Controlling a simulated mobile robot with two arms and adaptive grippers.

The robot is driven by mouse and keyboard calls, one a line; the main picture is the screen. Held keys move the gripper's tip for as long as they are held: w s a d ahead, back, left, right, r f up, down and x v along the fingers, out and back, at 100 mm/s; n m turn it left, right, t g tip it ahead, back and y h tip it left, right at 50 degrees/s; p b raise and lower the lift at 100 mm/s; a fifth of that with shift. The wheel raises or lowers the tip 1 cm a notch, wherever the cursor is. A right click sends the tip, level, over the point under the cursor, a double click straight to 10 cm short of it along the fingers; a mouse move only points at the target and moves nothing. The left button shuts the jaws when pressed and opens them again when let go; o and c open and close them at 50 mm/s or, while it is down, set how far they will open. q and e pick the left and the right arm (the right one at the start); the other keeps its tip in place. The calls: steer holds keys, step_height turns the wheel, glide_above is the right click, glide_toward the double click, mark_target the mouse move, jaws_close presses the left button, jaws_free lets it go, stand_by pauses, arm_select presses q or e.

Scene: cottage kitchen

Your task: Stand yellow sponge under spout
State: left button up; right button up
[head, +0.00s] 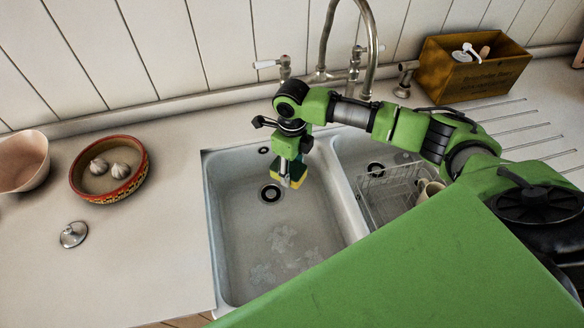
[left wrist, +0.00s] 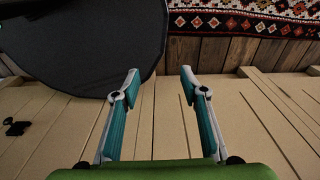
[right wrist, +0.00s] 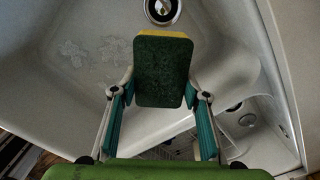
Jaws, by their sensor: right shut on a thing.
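The yellow sponge (head: 299,180) has a dark green scouring face, which fills the middle of the right wrist view (right wrist: 163,72). My right gripper (head: 292,168) is shut on it, pointing down over the left basin of the white sink (head: 224,240). In the right wrist view the sponge sits between the fingertips, its yellow edge away from the palm. The curved metal spout (head: 371,30) rises behind my right arm, right of the sponge; the arm hides part of the tap.
The right basin holds a wire dish rack (head: 385,192) with mugs (head: 430,189). A bowl of garlic (head: 77,182), a pink bowl (head: 22,165) and a lid (head: 74,235) are on the left counter. A wooden box (head: 478,72) stands back right.

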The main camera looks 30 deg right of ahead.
step_height(320, 180, down, 5)
steer(key=b, duration=0.3)
steer(key=shift+r+b, duration=0.1)
steer(key=shift+b, duration=0.3)
arm_select(q)
step_height(320, 180, down, 14)
steer(key=a+b, duration=0.1)
steer(key=b, duration=0.8)
steer(key=shift+a, duration=0.2)
arm_select(e)
step_height(320, 180, down, 11)
steer(key=shift+f, duration=0.1)
steer(key=o, duration=0.8)
step_height(320, 180, up, 12)
steer(key=shift+r, duration=0.1)
